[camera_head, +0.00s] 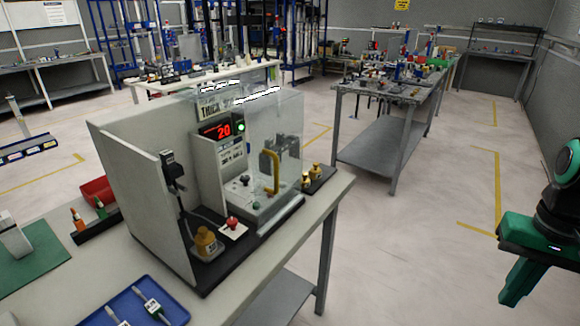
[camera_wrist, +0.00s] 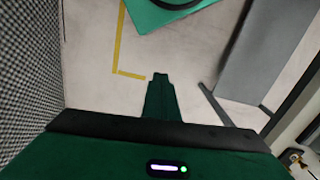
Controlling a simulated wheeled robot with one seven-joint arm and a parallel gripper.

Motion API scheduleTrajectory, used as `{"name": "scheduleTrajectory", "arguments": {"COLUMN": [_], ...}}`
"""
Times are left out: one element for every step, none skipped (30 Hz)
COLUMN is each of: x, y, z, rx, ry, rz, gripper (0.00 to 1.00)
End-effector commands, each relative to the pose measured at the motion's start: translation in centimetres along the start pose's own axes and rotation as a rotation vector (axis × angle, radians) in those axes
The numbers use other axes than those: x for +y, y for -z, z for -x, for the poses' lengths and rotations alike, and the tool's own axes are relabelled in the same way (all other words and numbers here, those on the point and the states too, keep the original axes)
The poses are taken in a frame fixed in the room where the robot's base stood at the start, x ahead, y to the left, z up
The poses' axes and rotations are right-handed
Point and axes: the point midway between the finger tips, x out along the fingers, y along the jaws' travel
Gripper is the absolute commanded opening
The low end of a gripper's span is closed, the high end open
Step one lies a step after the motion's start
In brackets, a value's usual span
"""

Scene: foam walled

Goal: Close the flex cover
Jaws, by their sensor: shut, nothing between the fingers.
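The flex cover appears to be the clear panel (camera_head: 290,130) with a yellow upright handle (camera_head: 272,172), on the right part of a grey-walled test rig (camera_head: 125,150) on the near bench. The left part of the rig shows uncovered. I cannot tell how far the cover is along its travel. My green gripper (camera_head: 515,285) is at the far right of the head view, over the floor, well apart from the cover. In the wrist view the gripper (camera_wrist: 160,77) has its fingers together, with nothing between them.
The rig holds a red "20" display (camera_head: 215,130), a red button (camera_head: 232,222) and a brass part (camera_head: 206,242). A blue tray (camera_head: 178,312) and a green mat (camera_head: 40,255) lie on the near bench. Another bench (camera_head: 375,150) stands behind. Open floor lies between the bench and my gripper.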

Motion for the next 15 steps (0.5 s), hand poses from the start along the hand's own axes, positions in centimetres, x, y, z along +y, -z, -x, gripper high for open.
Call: {"name": "scheduleTrajectory", "arguments": {"x": [0.3,0.1,-0.5,-1.1,-1.9,-3.4,-4.7,-6.2,-8.6,-10.5,-12.4,-15.1,-17.1,-19.1,-21.7], "y": [-0.6,-0.5,0.2,0.9,1.8,3.2,4.3,5.5,7.0,8.2,9.2,10.4,11.2,11.8,12.6], "z": [0.6,0.8,1.2,1.6,2.1,2.8,3.4,4.2,5.2,6.1,6.9,8.0,8.7,9.5,10.5], "rx": [0.012,0.018,0.025,0.031,0.038,0.049,0.058,0.068,0.083,0.094,0.103,0.113,0.119,0.124,0.13], "ry": [0.009,0.013,0.022,0.029,0.04,0.058,0.074,0.092,0.121,0.145,0.169,0.203,0.229,0.256,0.293], "rz": [0.008,0.015,0.034,0.053,0.078,0.12,0.156,0.198,0.26,0.311,0.361,0.432,0.485,0.539,0.611], "gripper": [0.0,0.0,0.0,0.0,0.0,0.0,0.0,0.0,0.0,0.0,0.0,0.0,0.0,0.0,0.0]}}
